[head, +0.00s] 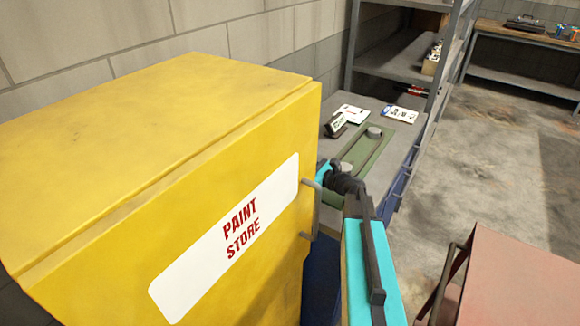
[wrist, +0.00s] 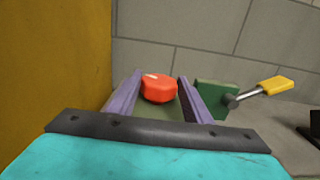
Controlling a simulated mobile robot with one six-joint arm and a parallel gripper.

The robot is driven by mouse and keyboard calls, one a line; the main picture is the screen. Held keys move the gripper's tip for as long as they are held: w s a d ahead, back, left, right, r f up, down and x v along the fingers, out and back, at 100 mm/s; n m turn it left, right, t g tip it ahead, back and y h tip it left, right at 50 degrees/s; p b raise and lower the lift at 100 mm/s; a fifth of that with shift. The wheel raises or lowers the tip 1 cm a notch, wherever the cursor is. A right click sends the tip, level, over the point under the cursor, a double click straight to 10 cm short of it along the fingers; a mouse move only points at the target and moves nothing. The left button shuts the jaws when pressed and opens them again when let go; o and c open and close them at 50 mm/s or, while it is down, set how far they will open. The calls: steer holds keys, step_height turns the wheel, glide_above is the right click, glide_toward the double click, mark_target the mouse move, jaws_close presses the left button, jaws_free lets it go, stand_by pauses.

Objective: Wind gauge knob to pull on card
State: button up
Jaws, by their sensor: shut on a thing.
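In the wrist view, a red-orange faceted knob (wrist: 158,90) with a pale mark on its top left sits between the two purple fingers of my gripper (wrist: 160,82). My gripper is shut on the knob. In the head view, my gripper is hidden behind the yellow cabinet, and so is the knob. White printed cards (head: 398,114) lie on the grey bench (head: 396,135). A small dark box with a pale face (head: 335,125) stands near them; I cannot tell whether it is the gauge. The print on the cards is too small to read.
A yellow paint store cabinet (head: 140,120) stands close on the left. A green plate (head: 376,146) with grey round parts lies on the bench. A yellow-ended lever (wrist: 272,86) sticks out right of the knob. A reddish box (head: 520,280) stands at lower right.

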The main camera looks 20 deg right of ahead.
steer(key=shift+s+a+m+t+h+b, duration=0.1)
steer(key=shift+a+m+t+h+b, duration=0.15)
steer(key=shift+m+t+h+b, duration=0.55)
steer(key=shift+g, duration=0.3)
steer(key=o, duration=1.1)
steer(key=shift+c, duration=0.2)
steer(key=shift+d, duration=0.1)
steer(key=shift+s, duration=0.15)
steer(key=b+v, duration=0.3)
steer(key=v, duration=1)
steer(key=shift+s, duration=0.3)
